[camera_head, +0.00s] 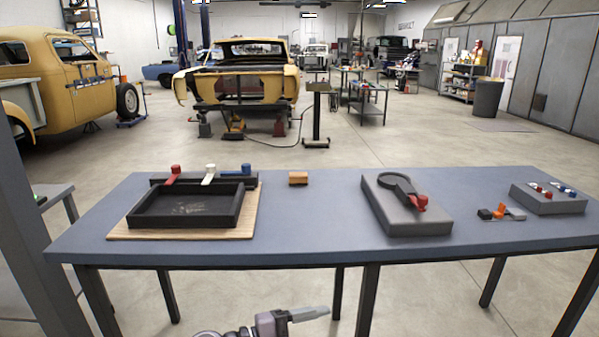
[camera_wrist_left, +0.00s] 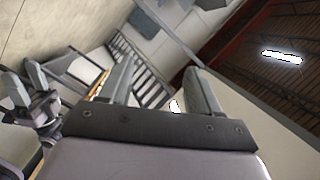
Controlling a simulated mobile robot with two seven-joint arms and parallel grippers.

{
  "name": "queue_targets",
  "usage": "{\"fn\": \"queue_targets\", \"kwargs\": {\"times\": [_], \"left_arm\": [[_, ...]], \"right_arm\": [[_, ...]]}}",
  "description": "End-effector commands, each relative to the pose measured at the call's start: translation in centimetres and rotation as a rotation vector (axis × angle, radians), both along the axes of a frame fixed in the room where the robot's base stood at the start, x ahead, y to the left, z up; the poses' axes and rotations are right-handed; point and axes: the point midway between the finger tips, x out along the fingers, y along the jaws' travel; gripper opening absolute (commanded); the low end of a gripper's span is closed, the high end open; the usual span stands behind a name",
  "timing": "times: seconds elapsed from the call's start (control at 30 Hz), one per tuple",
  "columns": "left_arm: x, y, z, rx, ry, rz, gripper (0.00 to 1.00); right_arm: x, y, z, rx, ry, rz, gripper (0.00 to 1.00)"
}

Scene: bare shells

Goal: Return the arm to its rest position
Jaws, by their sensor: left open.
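My left gripper (camera_head: 308,314) shows at the bottom middle of the head view, in front of and below the table edge, clear of everything on the table. In the left wrist view its two grey fingers (camera_wrist_left: 160,85) stand apart with nothing held between them. At the left edge of the left wrist view is a part with grey finger-like pieces (camera_wrist_left: 28,85) that looks like my right gripper; its jaw gap is unclear. The right gripper does not show in the head view.
The floor before the table is clear.

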Motion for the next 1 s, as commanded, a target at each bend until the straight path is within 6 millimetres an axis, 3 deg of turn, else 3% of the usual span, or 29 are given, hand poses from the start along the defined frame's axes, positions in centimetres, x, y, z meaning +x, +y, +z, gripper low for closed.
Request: {"fn": "queue_targets", "kwargs": {"times": [0.23,0.47,0.57,0.73,0.9,1.0], "left_arm": [[-1.9,4.1,-0.9,-0.315,0.206,0.354,0.62],[-4.7,11.1,-5.2,-0.455,0.464,0.721,0.62],[-7.1,14.3,-7.8,-0.474,0.596,0.873,0.62],[-12.7,19.1,-12.1,-0.46,0.831,1.097,0.62],[-18.0,22.1,-14.8,-0.42,1.018,1.23,0.62],[-19.9,22.9,-15.6,-0.401,1.083,1.269,0.62]], "right_arm": [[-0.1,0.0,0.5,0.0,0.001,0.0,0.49],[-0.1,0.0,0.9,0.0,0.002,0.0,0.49],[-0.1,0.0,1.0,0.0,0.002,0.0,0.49],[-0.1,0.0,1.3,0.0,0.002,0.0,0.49],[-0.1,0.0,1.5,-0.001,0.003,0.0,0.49],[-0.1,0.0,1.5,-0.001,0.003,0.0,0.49]]}}
